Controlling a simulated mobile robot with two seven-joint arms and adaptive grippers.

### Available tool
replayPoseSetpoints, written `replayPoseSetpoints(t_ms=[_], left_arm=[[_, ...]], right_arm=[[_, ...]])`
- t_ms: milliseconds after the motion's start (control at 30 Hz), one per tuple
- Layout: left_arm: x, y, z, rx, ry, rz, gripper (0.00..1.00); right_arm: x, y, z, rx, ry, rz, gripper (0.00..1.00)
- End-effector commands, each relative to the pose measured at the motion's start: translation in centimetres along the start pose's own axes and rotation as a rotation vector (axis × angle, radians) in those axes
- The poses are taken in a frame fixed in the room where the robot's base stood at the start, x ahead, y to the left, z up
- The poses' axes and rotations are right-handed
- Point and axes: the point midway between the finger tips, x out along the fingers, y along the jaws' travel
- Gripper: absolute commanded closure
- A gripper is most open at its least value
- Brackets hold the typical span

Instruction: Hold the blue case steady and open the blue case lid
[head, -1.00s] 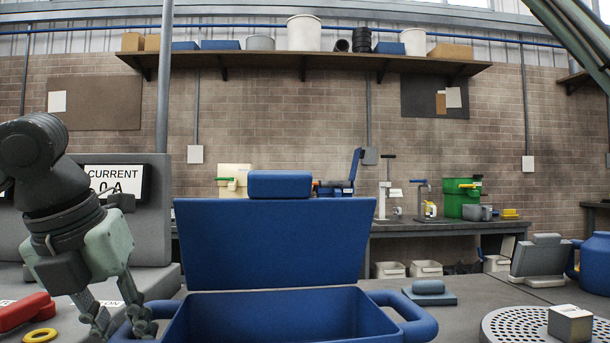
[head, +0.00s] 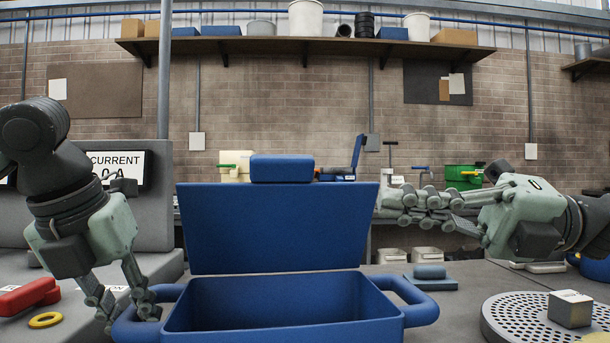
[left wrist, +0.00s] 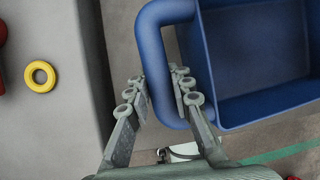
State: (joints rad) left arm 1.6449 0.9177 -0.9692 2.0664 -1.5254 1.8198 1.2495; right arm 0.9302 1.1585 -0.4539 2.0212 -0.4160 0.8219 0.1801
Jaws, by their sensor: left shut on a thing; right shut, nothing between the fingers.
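The blue case (head: 285,336) stands in the middle foreground of the head view, its empty inside facing up. Its blue lid (head: 270,232) stands upright at the back, open, with a blue block-shaped handle (head: 281,168) at its top. My left gripper (head: 128,312) is shut on the case's left side handle (left wrist: 153,62), with a finger on each side of the bar in the left wrist view. My right gripper (head: 400,208) is shut and empty, just right of the lid and apart from it, its fingers pointing left.
A perforated round plate (head: 515,322) with a grey block (head: 570,309) lies at the right. A blue item on a pad (head: 431,274) lies behind the right case handle. A yellow ring (head: 45,320) and a red object (head: 28,297) lie at the left.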

Motion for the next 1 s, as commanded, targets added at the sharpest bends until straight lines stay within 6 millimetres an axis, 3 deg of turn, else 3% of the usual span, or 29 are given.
replayPoseSetpoints(t_ms=[167,567,733,1000], left_arm=[[-0.1,0.0,0.0,0.002,-0.001,-0.001,1.00],[-0.1,0.0,0.0,0.002,-0.001,-0.001,1.00],[-0.1,0.0,0.0,0.002,-0.001,-0.001,1.00],[-0.1,0.0,0.0,0.001,-0.002,-0.001,1.00]], right_arm=[[1.7,-0.1,-0.2,-0.003,-0.001,0.000,1.00],[10.0,0.0,-0.2,-0.004,0.002,0.001,1.00],[10.6,-0.1,2.4,0.000,-0.004,-0.001,1.00],[10.9,-0.2,3.8,0.000,-0.004,-0.002,1.00]])
